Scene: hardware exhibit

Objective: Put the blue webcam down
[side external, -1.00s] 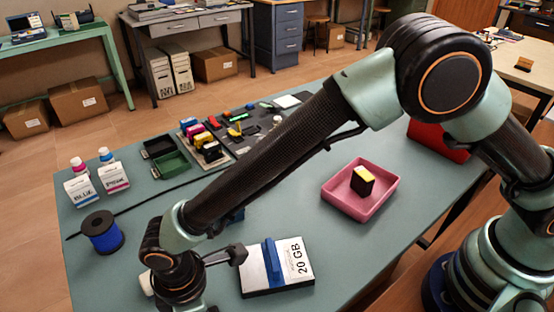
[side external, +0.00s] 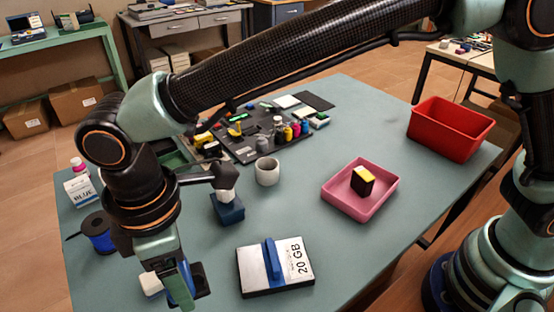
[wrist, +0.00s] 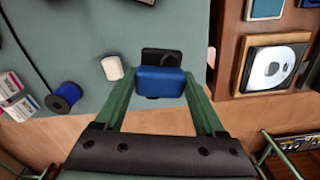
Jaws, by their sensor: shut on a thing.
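The blue webcam (wrist: 160,82) is between the green fingers of my gripper (wrist: 158,88) in the wrist view, with a black part (wrist: 165,57) behind its blue body. My gripper is shut on it. In the side view my gripper (side external: 180,284) points down at the table's near left, and a blue strip of the webcam (side external: 179,287) shows between its fingers. I cannot tell whether the webcam touches the table.
A blue spool (side external: 98,232) is farther left. A 20 GB drive (side external: 291,260) lies to the right. Also on the table (side external: 290,205) are a pink tray (side external: 345,209) and red bin (side external: 452,128).

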